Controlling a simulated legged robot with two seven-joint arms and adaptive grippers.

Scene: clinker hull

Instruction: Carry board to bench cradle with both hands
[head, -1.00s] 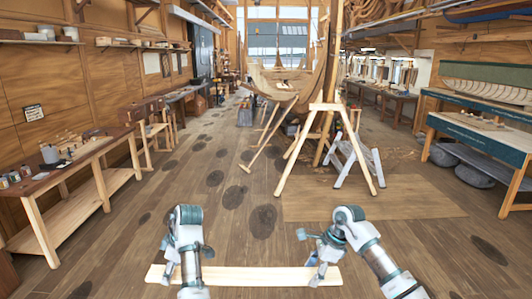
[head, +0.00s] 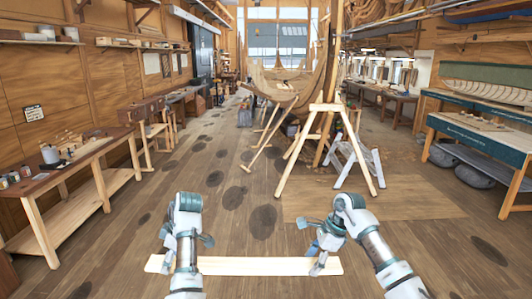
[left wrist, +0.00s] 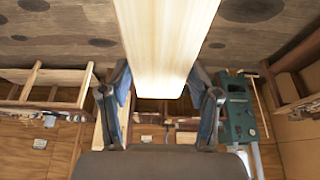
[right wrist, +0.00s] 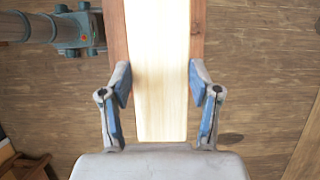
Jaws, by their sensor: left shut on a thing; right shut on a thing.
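A long pale board (head: 250,265) lies crosswise in front of me, low in the head view. My left gripper (head: 170,260) is shut on the board near its left end; in the left wrist view the board (left wrist: 166,40) passes between the fingers. My right gripper (head: 319,262) is shut on it near its right end; in the right wrist view the board (right wrist: 158,60) runs between the blue finger pads, with darker brown strips showing along both its edges. I cannot tell which bench carries the cradle.
A wooden workbench (head: 75,168) stands at left, and a teal bench (head: 470,135) with a model hull (head: 490,92) at right. A trestle (head: 327,125) and a large hull (head: 285,85) stand ahead. Open plank floor (head: 215,215) lies in front of me.

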